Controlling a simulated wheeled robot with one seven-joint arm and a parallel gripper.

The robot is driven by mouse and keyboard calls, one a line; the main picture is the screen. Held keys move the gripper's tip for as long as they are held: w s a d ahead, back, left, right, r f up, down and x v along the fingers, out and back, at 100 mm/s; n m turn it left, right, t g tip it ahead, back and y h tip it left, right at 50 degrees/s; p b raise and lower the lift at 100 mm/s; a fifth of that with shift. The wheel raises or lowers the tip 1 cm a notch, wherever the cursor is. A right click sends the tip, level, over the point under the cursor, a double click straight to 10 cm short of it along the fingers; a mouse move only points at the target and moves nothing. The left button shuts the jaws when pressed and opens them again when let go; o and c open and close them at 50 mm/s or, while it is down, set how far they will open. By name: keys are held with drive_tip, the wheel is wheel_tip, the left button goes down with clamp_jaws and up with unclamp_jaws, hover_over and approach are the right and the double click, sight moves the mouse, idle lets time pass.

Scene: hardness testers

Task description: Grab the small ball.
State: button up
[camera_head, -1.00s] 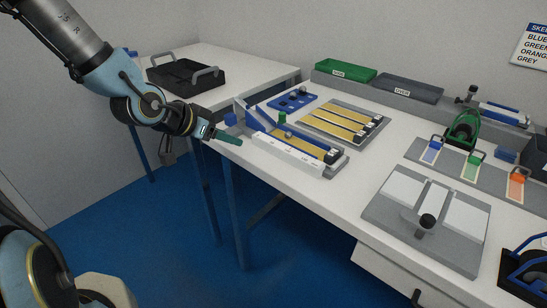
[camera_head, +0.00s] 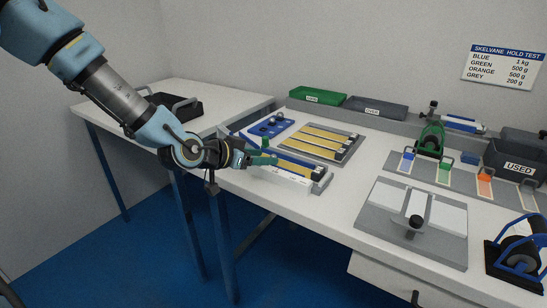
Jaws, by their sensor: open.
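No ball can be made out for certain. A small dark round shape (camera_head: 278,118) sits on the blue holed block (camera_head: 262,129) at the back left of the bench; it may be the ball, but it is too small to tell. My gripper (camera_head: 266,159) has green fingers and is over the left part of a long white-and-blue fixture with a yellow strip (camera_head: 300,172). It is in front of the blue block and apart from it. The gripper is open, and nothing shows between its fingers. My wrist hides the left end of the fixture.
A grey rack of yellow strips (camera_head: 318,143) lies right of the blue block. Green (camera_head: 318,95) and grey (camera_head: 375,107) bins line the back. A grey plate with a black knob (camera_head: 415,222) stands at front right. White bench shows bare between them.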

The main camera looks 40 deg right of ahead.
drive_tip(key=shift+x, duration=1.35)
clamp_jaws()
